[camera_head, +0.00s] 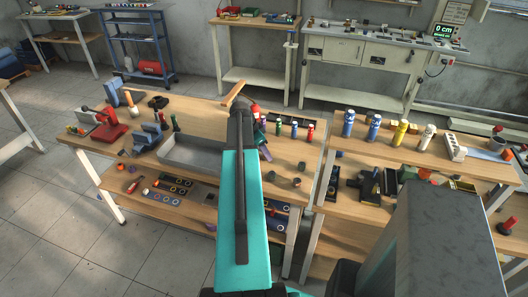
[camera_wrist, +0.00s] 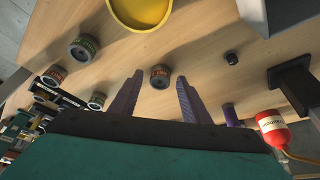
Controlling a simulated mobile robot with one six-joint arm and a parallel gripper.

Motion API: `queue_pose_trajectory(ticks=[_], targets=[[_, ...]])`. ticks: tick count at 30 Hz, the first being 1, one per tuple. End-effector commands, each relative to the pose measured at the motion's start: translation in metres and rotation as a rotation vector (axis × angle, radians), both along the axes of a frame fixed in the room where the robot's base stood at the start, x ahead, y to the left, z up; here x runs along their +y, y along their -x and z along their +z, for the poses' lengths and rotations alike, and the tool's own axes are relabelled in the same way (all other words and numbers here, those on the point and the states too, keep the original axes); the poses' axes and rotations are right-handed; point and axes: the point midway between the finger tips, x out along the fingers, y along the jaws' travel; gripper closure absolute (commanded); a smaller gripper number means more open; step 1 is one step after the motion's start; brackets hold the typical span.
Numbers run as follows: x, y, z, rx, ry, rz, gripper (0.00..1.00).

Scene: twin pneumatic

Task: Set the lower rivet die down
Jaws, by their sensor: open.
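My gripper (camera_wrist: 158,82) is open in the wrist view, its two purple-grey fingers spread apart. A small round cylinder with a dark top and an orange-brown band, perhaps the lower rivet die (camera_wrist: 160,76), stands on the wooden bench between the fingertips. It appears free of both fingers; whether one touches it I cannot tell. In the head view my arm hides most of the gripper. Two small dark cylinders, one farther back (camera_head: 301,166) and one nearer (camera_head: 296,182), stand right of my arm; I cannot tell which is the die.
Similar banded cylinders (camera_wrist: 83,48) stand left of the gripper in the wrist view. A yellow object (camera_wrist: 140,12) is at the top, a red bottle (camera_wrist: 272,128) and a dark block (camera_wrist: 296,88) at the right. A grey tray (camera_head: 195,153) lies left of my arm.

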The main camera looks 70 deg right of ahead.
Motion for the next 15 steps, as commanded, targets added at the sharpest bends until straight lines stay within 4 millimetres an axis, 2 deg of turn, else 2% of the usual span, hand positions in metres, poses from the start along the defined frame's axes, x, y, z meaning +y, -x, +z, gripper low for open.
queue_pose_trajectory(ticks=[8, 15], targets=[[0.002, -0.002, 0.008, -0.001, 0.002, 0.001, 0.57], [0.008, -0.008, 0.026, -0.001, 0.002, 0.001, 0.57]])
